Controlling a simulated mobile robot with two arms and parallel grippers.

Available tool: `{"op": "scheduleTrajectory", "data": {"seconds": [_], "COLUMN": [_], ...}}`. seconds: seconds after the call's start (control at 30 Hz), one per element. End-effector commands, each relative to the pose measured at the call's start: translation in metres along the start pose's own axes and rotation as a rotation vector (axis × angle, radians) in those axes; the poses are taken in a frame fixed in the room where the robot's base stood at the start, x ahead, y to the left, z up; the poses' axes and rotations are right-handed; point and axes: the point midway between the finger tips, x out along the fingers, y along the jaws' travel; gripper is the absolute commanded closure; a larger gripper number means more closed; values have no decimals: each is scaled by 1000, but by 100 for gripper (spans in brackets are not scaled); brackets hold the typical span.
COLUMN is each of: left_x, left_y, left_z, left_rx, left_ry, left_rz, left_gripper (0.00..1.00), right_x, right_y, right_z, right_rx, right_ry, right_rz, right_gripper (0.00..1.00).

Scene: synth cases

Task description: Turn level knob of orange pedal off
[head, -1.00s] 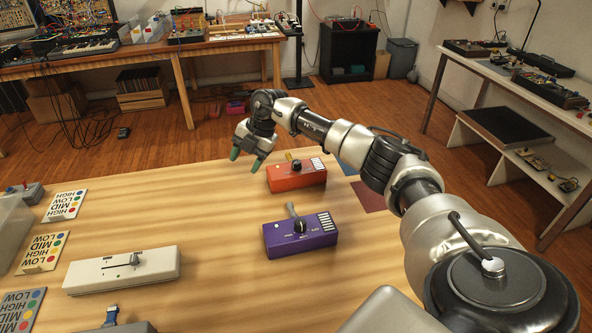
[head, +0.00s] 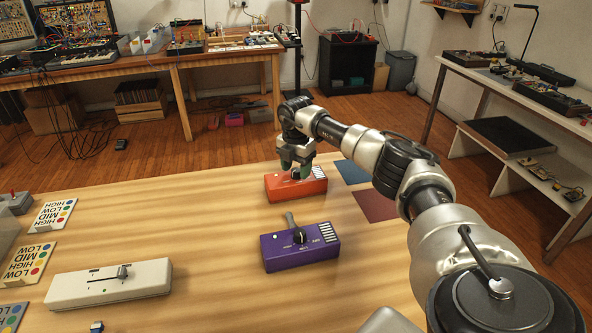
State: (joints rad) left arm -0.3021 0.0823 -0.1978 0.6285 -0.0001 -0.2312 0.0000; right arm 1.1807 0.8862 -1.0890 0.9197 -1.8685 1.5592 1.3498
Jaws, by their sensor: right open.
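The orange pedal (head: 318,185) lies at the far side of the wooden table, with white stripes at its right end. My left gripper is not in view.
A purple pedal (head: 283,256) with a dark knob and grey lever stands nearer. A white slider box (head: 110,287) and LOW/MID/HIGH cards (head: 28,263) are at the left. Blue (head: 352,172) and dark red (head: 374,205) squares lie right of the orange pedal.

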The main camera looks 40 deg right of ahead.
Motion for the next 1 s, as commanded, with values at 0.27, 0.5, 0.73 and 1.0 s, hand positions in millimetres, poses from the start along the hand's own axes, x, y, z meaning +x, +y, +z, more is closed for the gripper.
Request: {"op": "scheduleTrajectory", "data": {"seconds": [0.27,0.5,0.73,1.0], "left_x": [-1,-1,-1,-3], "left_y": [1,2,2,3], "left_z": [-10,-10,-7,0], "left_rx": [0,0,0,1], "left_ry": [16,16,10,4], "left_rz": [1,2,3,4], "left_gripper": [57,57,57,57], "right_x": [8,8,8,7], "right_y": [0,0,0,0], "right_z": [0,0,0,0], "right_rx": [-1,-1,-1,-36], "right_ry": [0,0,0,0], "right_rz": [1,1,1,1], "right_gripper": [46,64,95,96]}}
